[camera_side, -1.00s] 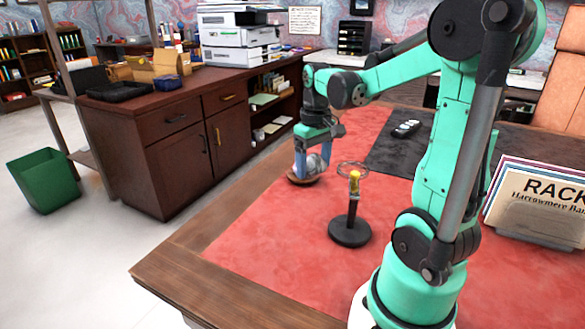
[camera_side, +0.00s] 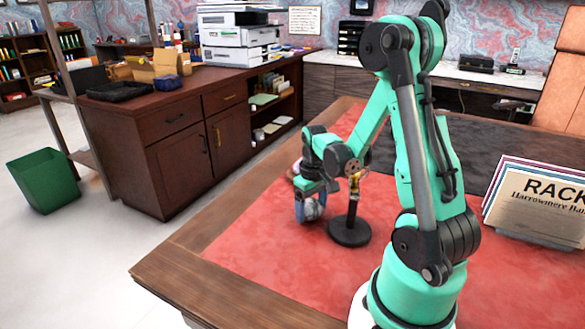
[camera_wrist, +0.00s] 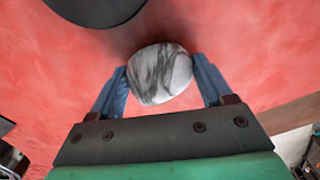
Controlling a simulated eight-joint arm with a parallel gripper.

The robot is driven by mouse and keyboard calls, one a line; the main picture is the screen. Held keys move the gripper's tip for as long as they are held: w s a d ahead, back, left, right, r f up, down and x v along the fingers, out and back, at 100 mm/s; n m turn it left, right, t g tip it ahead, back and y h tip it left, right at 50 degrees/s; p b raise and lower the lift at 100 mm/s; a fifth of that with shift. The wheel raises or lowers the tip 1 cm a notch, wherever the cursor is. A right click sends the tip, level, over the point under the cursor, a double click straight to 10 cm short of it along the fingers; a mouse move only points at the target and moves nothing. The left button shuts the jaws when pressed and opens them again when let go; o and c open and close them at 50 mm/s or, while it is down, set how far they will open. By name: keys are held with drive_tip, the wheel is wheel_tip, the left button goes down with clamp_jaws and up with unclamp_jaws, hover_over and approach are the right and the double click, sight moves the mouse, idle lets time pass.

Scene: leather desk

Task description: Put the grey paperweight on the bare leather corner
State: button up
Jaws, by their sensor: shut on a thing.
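The grey paperweight (camera_side: 314,210), a rounded stone with white and dark marbling, is between the blue fingers of my gripper (camera_side: 310,212). The wrist view shows the paperweight (camera_wrist: 160,74) gripped on both sides by the fingers of my gripper (camera_wrist: 160,88). It is low over the red leather (camera_side: 270,262), left of the black stand; I cannot tell whether it touches the leather. The leather (camera_wrist: 270,50) around it in the wrist view is bare apart from the stand's base.
A black stand (camera_side: 349,232) with a round base and upright post is close to the right of my gripper; its base (camera_wrist: 95,8) also shows in the wrist view. A sign (camera_side: 540,205) stands at right. Front leather is clear.

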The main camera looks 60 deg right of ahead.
sight(312, 202)
drive_tip(key=shift+f, duration=0.15)
drive_tip(key=o, duration=1.4)
drive_tip(key=shift+c, duration=0.2)
wheel_tip(312, 202, up, 12)
drive_tip(key=w+a+n+t, duration=0.2)
drive_tip(key=a+t, duration=0.1)
drive_tip(key=a, duration=0.6)
drive_tip(key=w+a+r+n+t, duration=0.1)
drive_tip(key=a+t, duration=0.3)
drive_tip(key=a, duration=0.5)
drive_tip(key=shift+w+a+r+n, duration=0.15)
drive_tip(key=shift+w+a+n, duration=0.15)
drive_tip(key=shift+n, duration=0.5)
